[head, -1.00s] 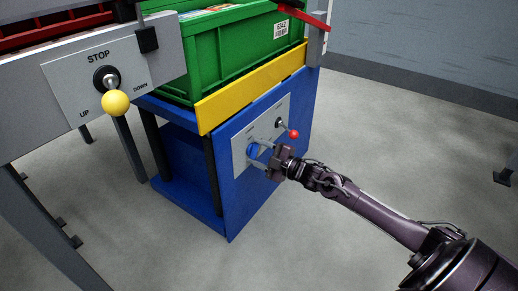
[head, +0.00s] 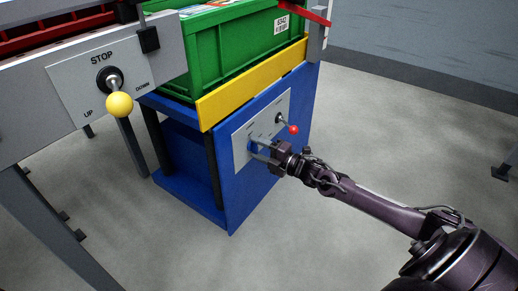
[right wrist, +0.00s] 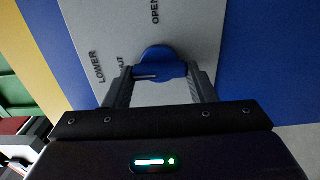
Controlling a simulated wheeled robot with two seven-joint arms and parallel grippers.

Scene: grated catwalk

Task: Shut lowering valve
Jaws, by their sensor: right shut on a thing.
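The lowering valve is a blue knob (right wrist: 160,62) on a grey plate (right wrist: 205,25) in the right wrist view. The plate reads LOWER, OPEN and a partly hidden word ending in "HUT". The knob's bar lies between the two fingers of my right gripper (right wrist: 160,73), which is shut on it. In the head view, my right gripper (head: 259,149) reaches from the right to the plate (head: 243,136) on the blue cabinet front, and its fingers mostly hide the knob. My left gripper is not in view.
A red-tipped lever (head: 293,129) sticks out of the same plate, close above my gripper. A green crate (head: 235,58) stands on the blue cabinet (head: 262,185) behind a yellow board (head: 255,83). A yellow-ball lever (head: 119,104) is at left.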

